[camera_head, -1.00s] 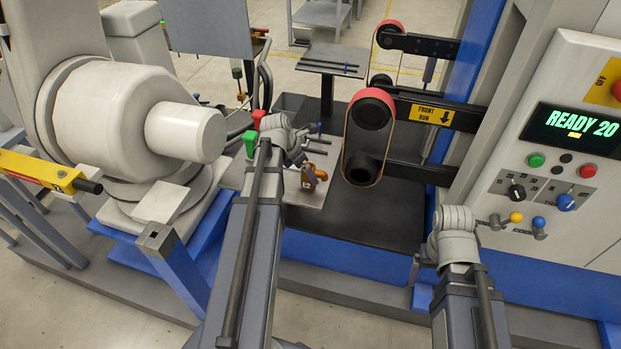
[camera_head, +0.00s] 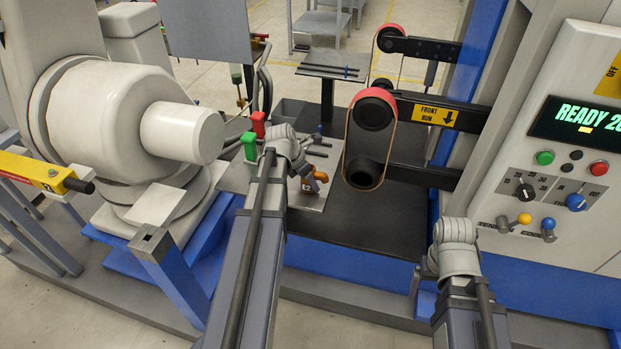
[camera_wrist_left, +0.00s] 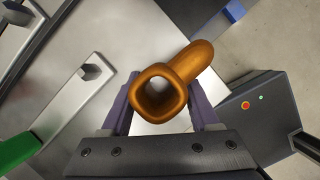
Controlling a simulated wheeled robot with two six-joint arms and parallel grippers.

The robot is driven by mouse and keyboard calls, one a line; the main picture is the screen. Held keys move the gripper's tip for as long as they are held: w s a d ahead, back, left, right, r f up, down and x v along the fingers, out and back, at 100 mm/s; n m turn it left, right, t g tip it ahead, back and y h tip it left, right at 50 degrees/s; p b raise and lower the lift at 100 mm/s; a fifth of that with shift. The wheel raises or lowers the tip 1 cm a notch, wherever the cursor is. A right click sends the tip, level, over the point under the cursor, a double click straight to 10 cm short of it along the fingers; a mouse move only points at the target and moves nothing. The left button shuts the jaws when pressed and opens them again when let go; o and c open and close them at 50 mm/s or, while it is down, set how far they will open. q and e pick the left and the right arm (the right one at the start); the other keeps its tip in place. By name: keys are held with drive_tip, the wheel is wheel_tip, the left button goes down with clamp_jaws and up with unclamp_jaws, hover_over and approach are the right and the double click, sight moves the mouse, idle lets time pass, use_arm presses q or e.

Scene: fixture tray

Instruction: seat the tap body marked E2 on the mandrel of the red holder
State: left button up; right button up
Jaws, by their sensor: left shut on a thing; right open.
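The orange-brown tap body marked E2 (camera_head: 319,178) is held over the grey fixture tray (camera_head: 312,200). In the left wrist view the tap body (camera_wrist_left: 188,72) sits between the two purple fingers of my left gripper (camera_wrist_left: 165,110), with its square open end facing the camera. My left gripper (camera_head: 306,176) is shut on it. The red holder (camera_head: 258,123) stands at the tray's far left, behind the green holder; its mandrel cannot be made out. The tap body is apart from it, to its right and nearer. My right gripper (camera_head: 418,276) is open, well right of the tray, partly hidden by its wrist.
The green holder (camera_head: 249,146) stands beside the red one, and a blue part (camera_head: 319,130) is at the tray's back. A belt grinder (camera_head: 369,140) rises right of the tray. A control panel (camera_head: 570,165) stands far right. Dark bench surface (camera_head: 375,222) is clear.

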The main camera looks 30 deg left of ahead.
sight(314, 165)
use_arm(q)
clamp_jaws()
idle(0.4)
drive_tip(key=shift+r, duration=0.1)
wheel_tip(314, 165, up, 10)
drive_tip(key=p, duration=1)
wheel_tip(314, 165, up, 3)
drive_tip(key=p, duration=0.3)
drive_tip(key=shift+r+p, duration=0.15)
drive_tip(key=shift+p, duration=0.15)
drive_tip(key=shift+w, duration=0.1)
